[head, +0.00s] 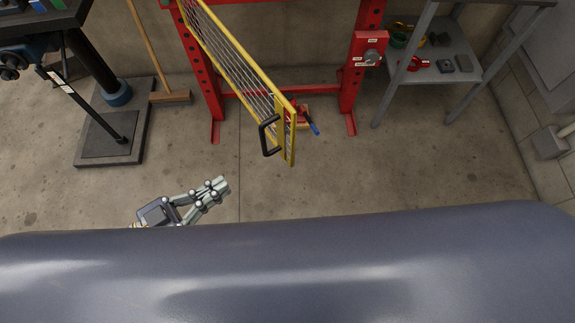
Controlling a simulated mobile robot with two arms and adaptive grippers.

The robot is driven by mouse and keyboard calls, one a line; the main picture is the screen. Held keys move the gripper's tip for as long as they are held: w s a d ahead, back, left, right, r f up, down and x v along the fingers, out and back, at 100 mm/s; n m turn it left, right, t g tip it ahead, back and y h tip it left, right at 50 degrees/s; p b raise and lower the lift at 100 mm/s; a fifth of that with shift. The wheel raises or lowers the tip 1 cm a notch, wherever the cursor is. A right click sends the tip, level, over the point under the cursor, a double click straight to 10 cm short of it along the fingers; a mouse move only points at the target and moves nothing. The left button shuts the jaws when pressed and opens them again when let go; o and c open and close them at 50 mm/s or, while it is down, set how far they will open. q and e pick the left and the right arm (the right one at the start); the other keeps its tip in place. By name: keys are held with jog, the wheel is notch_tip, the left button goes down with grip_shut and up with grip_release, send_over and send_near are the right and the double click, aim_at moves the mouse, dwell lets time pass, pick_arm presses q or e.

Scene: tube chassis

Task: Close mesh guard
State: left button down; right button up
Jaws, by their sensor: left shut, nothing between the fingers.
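The mesh guard (240,68) is a yellow-framed wire panel on the red press frame (207,85). It stands swung out from the frame, its free end toward me. A black handle (265,135) sits on the left side of that free end. My left gripper (222,186) is shut and empty, over the floor, below and left of the handle and apart from it. My right gripper is not in view.
A drill-press-like machine (113,130) and a broom (168,97) stand at the left. A grey shelf (455,72) with small items is at the right. A red control box (369,48) is on the frame's right post. Open floor lies around the guard's free end.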

pick_arm(q)
jog(key=p, duration=0.3)
send_near(289, 148)
jog(key=x, duration=0.6)
jog(key=shift+w+d+r, duration=0.1)
jog(key=shift+w+d, duration=0.15)
jog(key=shift+d, duration=0.2)
